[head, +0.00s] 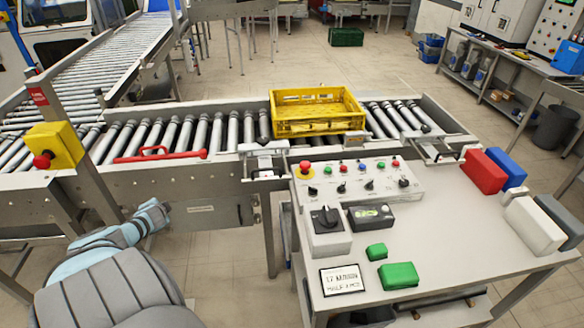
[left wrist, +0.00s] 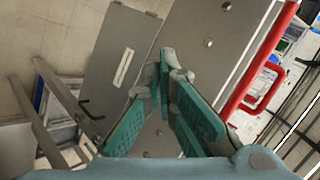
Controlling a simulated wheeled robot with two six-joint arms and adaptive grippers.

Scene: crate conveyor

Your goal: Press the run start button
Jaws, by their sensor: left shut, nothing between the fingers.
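The control panel (head: 420,186) is a sloped grey box on the table beside the conveyor. Its upper row has a red mushroom button on yellow (head: 305,167), a green button (head: 327,171), a red, a blue and another green button, and a red one. Black knobs sit below them; labels are too small to read. My left gripper (head: 165,208) is left of the panel, in front of the conveyor's side frame and apart from the buttons. In the left wrist view its teal fingers (left wrist: 164,62) are shut and empty. My right gripper is not in view.
A yellow crate (head: 318,128) stands on the roller conveyor (head: 195,136).

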